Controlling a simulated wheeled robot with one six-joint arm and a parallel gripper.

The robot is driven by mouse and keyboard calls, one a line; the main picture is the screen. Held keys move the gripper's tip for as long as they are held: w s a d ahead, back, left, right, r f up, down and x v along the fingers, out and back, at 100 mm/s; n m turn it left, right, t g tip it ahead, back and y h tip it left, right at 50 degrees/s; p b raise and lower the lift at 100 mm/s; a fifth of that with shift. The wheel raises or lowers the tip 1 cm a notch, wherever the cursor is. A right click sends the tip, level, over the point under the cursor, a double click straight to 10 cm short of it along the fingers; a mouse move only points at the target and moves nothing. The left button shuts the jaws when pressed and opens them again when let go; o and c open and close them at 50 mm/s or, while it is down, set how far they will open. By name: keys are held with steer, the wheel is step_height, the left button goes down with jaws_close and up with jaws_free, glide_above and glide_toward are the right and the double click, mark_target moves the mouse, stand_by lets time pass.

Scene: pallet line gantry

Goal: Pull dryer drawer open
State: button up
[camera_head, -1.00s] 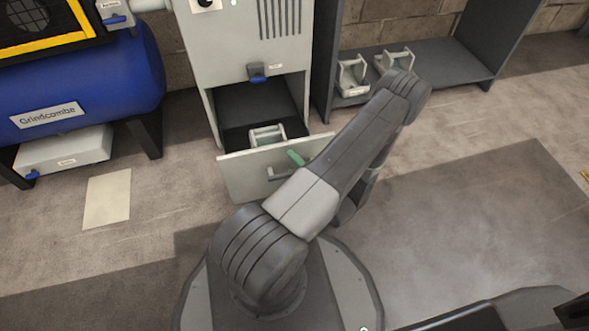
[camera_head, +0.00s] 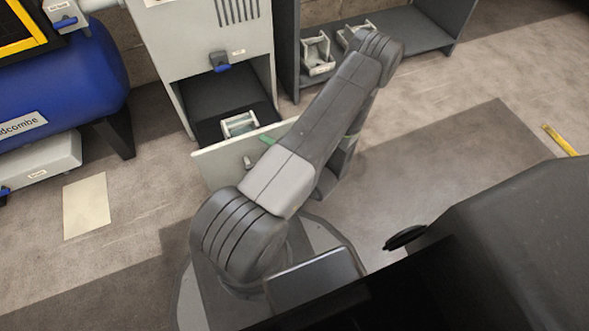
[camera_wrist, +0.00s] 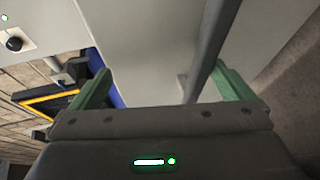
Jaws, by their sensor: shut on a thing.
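The dryer drawer (camera_head: 213,168) stands pulled out of the grey dryer cabinet (camera_head: 196,50), with a dark opening behind its pale front panel. A grey bracket-like part (camera_head: 240,124) lies inside it. The drawer handle (camera_head: 248,162) shows in part on the front panel; my arm hides the rest. My gripper (camera_wrist: 163,72) is shut on the handle. In the wrist view the handle is a dark grey bar (camera_wrist: 210,50) between the two green fingers, closer to the right one.
A dark shelf unit (camera_head: 420,38) with similar brackets stands right. A blue tank (camera_head: 70,100) stands left. A pale sheet (camera_head: 87,206) lies on the floor. Floor at right is mostly clear.

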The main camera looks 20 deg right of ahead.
steer(key=shift+s+d+r, duration=0.3)
steer(key=shift+s, duration=0.15)
steer(key=shift+s+d+r, duration=0.25)
steer(key=shift+s, duration=0.15)
steer(key=shift+s+d, duration=0.2)
steer(key=shift+s, duration=0.15)
steer(key=c, duration=0.7)
steer(key=shift+s+d, duration=0.15)
steer(key=shift+s, duration=0.15)
steer(key=shift+c, duration=1.1)
steer(key=f+b+v, duration=0.1)
steer(key=f+v, duration=0.1)
steer(key=v, duration=0.9)
steer(key=shift+s+f, duration=0.3)
steer(key=shift+f, duration=0.15)
